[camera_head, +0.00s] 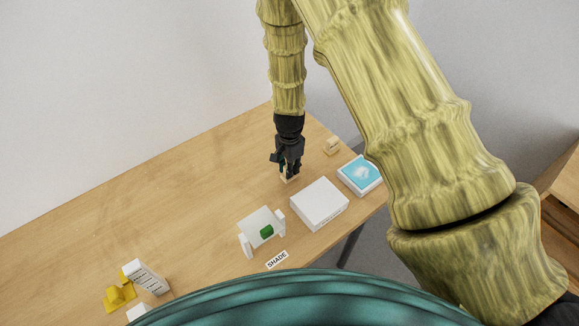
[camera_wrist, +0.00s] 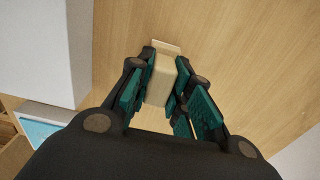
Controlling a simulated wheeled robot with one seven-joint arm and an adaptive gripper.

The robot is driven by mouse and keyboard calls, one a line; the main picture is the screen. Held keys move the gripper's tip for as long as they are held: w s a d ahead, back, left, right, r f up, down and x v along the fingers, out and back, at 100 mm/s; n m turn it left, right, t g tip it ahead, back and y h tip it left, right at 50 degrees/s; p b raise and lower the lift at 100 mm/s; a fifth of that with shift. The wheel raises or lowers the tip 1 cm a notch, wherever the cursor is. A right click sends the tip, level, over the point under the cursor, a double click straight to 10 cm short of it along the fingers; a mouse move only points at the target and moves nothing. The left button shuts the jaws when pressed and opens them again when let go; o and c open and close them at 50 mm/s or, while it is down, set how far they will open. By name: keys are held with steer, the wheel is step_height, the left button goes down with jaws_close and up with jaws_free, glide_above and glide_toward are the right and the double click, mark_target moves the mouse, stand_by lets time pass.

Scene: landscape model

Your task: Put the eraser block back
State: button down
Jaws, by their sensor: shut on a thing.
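My gripper (camera_head: 288,165) points down over the back right part of the wooden table. In the wrist view my gripper (camera_wrist: 163,88) is shut on a cream block, which I take to be the eraser block (camera_wrist: 161,80). A paler end piece shows at the block's far end. In the head view only a small pale part of the block (camera_head: 289,179) shows below the fingers. I cannot tell whether it touches the table. A small beige object (camera_head: 332,146) sits near the table's right edge, behind and right of my gripper.
A white box (camera_head: 319,204) stands close at the front right. A white tray with a blue top (camera_head: 360,175) is beyond it. A stand with a green piece (camera_head: 266,231) and a SHADE label (camera_head: 277,260) are in front. Yellow pieces (camera_head: 119,297) lie far left. The table's left middle is clear.

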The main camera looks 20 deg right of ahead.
steer(key=shift+f, duration=0.25)
steer(key=c, duration=1.2)
jaws_free()
steer(key=shift+r, duration=0.15)
step_height(320, 180, up, 12)
